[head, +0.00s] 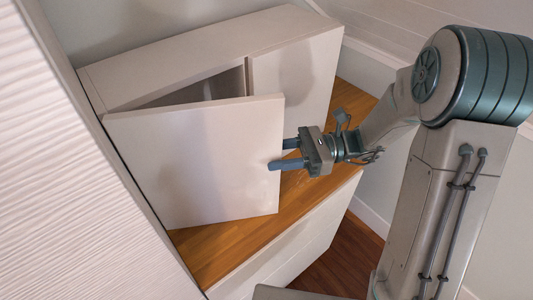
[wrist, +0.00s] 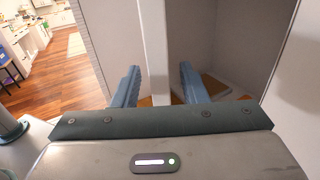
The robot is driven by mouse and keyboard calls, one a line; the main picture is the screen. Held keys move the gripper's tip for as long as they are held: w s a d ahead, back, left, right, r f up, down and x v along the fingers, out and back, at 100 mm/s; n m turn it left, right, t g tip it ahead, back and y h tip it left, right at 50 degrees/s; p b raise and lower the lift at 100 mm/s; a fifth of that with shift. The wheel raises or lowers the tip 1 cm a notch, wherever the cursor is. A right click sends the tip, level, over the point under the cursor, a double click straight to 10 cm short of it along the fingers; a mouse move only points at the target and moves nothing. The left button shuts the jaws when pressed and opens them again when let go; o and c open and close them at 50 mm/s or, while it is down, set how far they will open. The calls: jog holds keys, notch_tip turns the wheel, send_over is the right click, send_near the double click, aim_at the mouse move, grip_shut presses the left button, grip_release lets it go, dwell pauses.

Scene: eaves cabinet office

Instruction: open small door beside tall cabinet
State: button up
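The small white door (head: 200,160) is hinged on the left of a low white cabinet and stands partly open, swung out over the wooden top. A dark gap shows above it. My gripper (head: 280,155) is at the door's free right edge. In the wrist view the door edge (wrist: 155,50) stands upright between the two blue fingers of my gripper (wrist: 160,85), with a gap showing on each side. The fingers are apart, around the edge and not visibly pressed on it. A tall white ribbed panel, seemingly the tall cabinet (head: 75,170), is at the left.
A second white front (head: 297,85) beside the opening is closed. The wooden top (head: 235,238) is bare in front of the door. White lower units (head: 300,250) stand below it. Wooden floor (wrist: 60,85) is open at the left of the wrist view.

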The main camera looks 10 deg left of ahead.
jog(key=shift+x, duration=1.45)
grip_shut()
jog(key=shift+d, duration=0.1)
